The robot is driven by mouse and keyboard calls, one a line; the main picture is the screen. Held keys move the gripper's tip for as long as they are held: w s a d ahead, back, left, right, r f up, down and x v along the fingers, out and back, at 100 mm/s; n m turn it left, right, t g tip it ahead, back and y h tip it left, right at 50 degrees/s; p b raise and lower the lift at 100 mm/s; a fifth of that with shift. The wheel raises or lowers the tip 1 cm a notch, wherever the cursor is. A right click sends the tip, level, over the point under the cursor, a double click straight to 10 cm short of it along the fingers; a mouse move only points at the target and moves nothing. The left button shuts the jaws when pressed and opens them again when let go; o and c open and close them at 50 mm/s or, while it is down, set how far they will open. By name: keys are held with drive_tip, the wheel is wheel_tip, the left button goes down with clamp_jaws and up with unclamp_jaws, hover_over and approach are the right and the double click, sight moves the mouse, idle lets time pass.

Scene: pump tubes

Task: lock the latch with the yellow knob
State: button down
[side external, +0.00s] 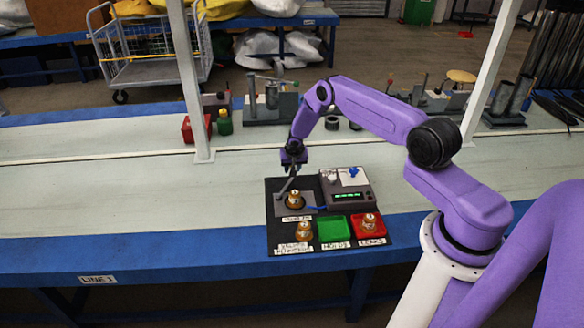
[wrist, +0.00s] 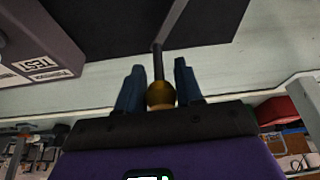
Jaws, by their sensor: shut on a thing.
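In the wrist view, my gripper (wrist: 160,88) has its two dark blue fingers on either side of the yellow knob (wrist: 160,96) and is shut on it. The knob sits at the end of the latch's dark rod (wrist: 158,62), which runs away from the gripper. In the side view, my gripper (side external: 290,168) is above the back left of the black board (side external: 273,228). The latch's grey lever (side external: 287,187) slants down from it to the testing station. The knob is hidden by the gripper there. A brass pump part (side external: 294,199) stands in the station beside the lever.
A grey tester box (side external: 352,200) with a lit green display stands right of the latch. In front are a brass part (side external: 304,231), an empty green tray (side external: 334,228) and a red tray (side external: 380,235) holding another brass part (side external: 369,222). The bench left of the board is clear.

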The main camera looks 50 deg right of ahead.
drive_tip(key=shift+s, duration=0.1)
drive_tip(key=shift+s+d+m+g+h, duration=0.1)
drive_tip(key=shift+s+m+g+h, duration=0.4)
drive_tip(key=shift+s+m, duration=1.4)
drive_tip(key=s+m+g, duration=0.1)
drive_tip(key=s+m, duration=0.1)
drive_tip(key=s+a+m, duration=0.1)
drive_tip(key=s+m, duration=0.1)
drive_tip(key=shift+a+g+h, duration=0.1)
drive_tip(key=shift+g+h, duration=0.2)
drive_tip(key=shift+g, duration=0.1)
drive_tip(key=s+a+m, duration=0.1)
drive_tip(key=s+m+g, duration=0.1)
drive_tip(key=m, duration=0.1)
drive_tip(key=shift+s+a, duration=0.25)
drive_tip(key=shift+a, duration=0.1)
drive_tip(key=shift+s+a+m, duration=0.25)
drive_tip(key=shift+a+m, duration=0.05)
drive_tip(key=shift+m, duration=0.3)
drive_tip(key=shift+a+f, duration=0.1)
drive_tip(key=shift+a, duration=0.05)
drive_tip(key=c, duration=0.8)
unclamp_jaws()
drive_tip(key=shift+c, duration=0.2)
